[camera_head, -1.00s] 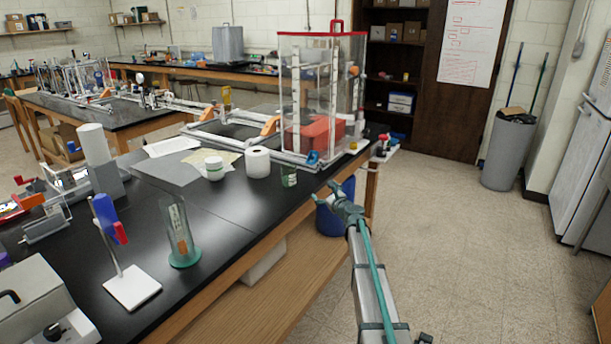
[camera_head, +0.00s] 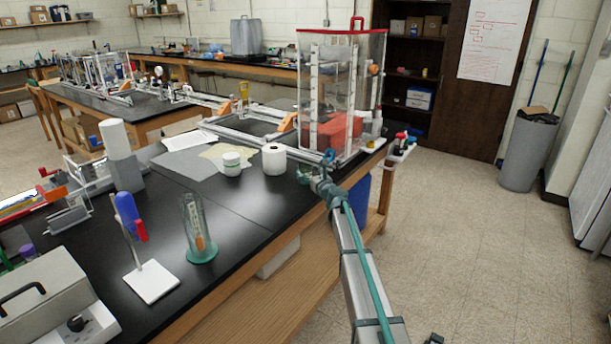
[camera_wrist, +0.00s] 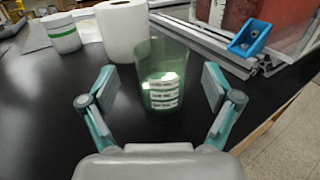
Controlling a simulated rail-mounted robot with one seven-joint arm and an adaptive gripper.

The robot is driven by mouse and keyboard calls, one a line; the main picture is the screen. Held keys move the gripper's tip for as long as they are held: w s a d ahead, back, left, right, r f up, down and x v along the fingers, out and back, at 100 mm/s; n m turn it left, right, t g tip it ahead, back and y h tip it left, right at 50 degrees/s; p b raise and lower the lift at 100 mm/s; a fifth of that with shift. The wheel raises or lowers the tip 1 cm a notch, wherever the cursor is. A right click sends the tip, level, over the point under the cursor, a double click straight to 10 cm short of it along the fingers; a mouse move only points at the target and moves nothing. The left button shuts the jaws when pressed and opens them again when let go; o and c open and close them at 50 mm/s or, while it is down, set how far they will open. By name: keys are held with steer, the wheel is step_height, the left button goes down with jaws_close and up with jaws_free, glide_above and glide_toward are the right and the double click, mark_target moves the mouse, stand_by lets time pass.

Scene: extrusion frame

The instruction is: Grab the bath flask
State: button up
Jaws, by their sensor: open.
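A green-tinted clear flask (camera_wrist: 162,75) with a white printed label stands upright on the black bench in the wrist view. I take it to be the bath flask, though its print is too small to read. My gripper (camera_wrist: 160,88) is open, with one finger to the left and one to the right of the flask. Gaps show between the fingers and the glass, and nothing is held. In the head view my gripper (camera_head: 315,176) is over the bench's right edge and mostly hides the flask.
A white roll (camera_head: 274,160) and a white jar with a green label (camera_head: 231,164) stand just behind the flask. A blue bracket (camera_wrist: 250,38) sits on a metal rail (camera_wrist: 205,45) at its back right. A tall glass cylinder (camera_head: 198,225) stands nearer on the bench.

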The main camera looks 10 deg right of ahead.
mark_target(302, 163)
steer(key=shift+p+x, duration=0.9)
steer(key=shift+x, duration=1.8)
steer(key=shift+d, duration=0.1)
steer(key=c, duration=1.3)
steer(key=shift+r, duration=0.2)
